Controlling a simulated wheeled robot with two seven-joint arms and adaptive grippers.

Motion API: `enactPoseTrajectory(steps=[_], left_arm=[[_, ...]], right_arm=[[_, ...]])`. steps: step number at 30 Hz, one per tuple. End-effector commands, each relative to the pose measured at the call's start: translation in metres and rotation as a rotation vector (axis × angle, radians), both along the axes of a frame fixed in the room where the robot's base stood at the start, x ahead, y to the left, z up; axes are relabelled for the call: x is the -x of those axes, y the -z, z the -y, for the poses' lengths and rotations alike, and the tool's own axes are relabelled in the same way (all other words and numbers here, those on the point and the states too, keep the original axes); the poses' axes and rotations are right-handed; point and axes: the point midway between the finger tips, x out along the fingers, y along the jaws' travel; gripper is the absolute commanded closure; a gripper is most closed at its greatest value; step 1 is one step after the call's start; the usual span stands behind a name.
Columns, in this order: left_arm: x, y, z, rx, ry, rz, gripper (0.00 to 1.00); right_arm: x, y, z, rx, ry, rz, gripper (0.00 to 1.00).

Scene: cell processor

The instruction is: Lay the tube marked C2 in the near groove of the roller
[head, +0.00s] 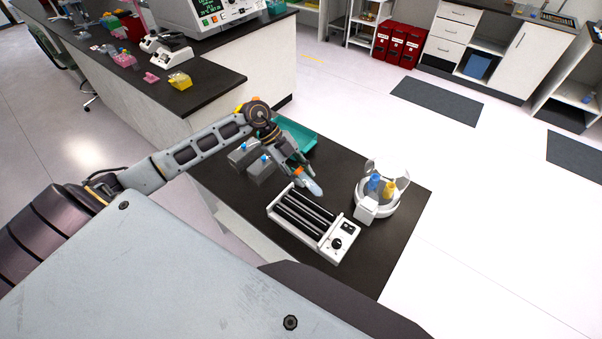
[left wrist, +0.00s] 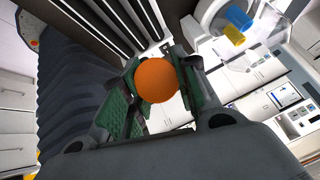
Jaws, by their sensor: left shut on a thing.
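My left gripper (head: 306,179) is shut on a tube (head: 314,188), whose pale end sticks out past the fingers. The tube's round orange cap (left wrist: 155,80) shows between the green finger pads in the left wrist view. I cannot read any marking on it. The tube is held above the far side of the roller (head: 336,243), a white device with black rollers and a knob on its panel. The roller's dark bars also show in the left wrist view (left wrist: 128,22). I see no tube in its grooves. My right gripper is not in view.
A white centrifuge (head: 374,209) with a blue-capped and a yellow-capped tube stands right of the roller, its lid raised. Two grey racks (head: 262,172) with blue-capped tubes and a teal tray (head: 299,135) stand behind. The dark table (head: 385,258) is bare at the near right.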

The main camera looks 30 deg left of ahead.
Motion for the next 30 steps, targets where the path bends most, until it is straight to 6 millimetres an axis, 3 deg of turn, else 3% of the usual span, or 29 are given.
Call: enactPoseTrajectory(steps=[17, 30], left_arm=[[0.0, 0.002, 0.0, 0.0, 0.0, 0.0, 1.0], [0.0, 0.028, 0.0, 0.001, 0.0, 0.0, 1.0]], right_arm=[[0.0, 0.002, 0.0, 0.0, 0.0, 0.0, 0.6], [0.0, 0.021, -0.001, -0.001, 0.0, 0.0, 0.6]])
